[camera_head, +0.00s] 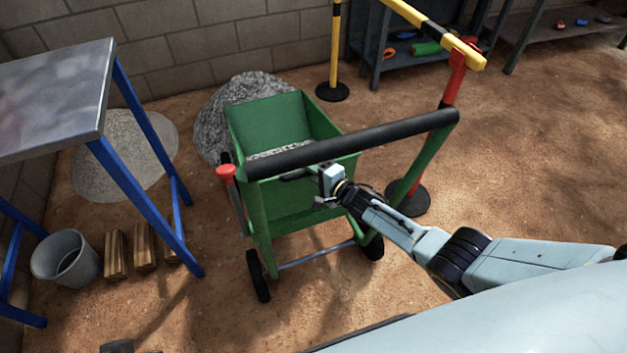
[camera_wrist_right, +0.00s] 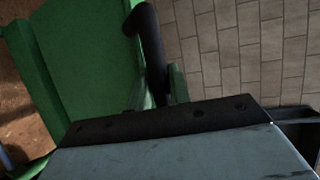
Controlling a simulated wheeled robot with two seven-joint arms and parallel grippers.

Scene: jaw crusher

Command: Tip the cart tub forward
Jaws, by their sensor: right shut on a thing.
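The green cart tub (camera_head: 262,122) stands in the middle of the head view, with grey gravel (camera_head: 282,148) inside. The cart's black push bar (camera_head: 350,143) crosses above its near side. A short dark handle (camera_head: 297,175) shows at the tub's near side, below the push bar. My right gripper (camera_head: 322,186) is shut on this handle, its fingertips partly hidden. In the right wrist view a black bar (camera_wrist_right: 150,45) and the green tub wall (camera_wrist_right: 88,50) are close in front of the gripper. My left gripper is not in view.
A red knob (camera_head: 226,170) is at the cart's left side. Gravel (camera_head: 212,118) is heaped behind the tub. A blue-legged table (camera_head: 60,95), a bucket (camera_head: 66,257) and wood blocks (camera_head: 116,252) stand left. A yellow-black barrier (camera_head: 425,25) is at right.

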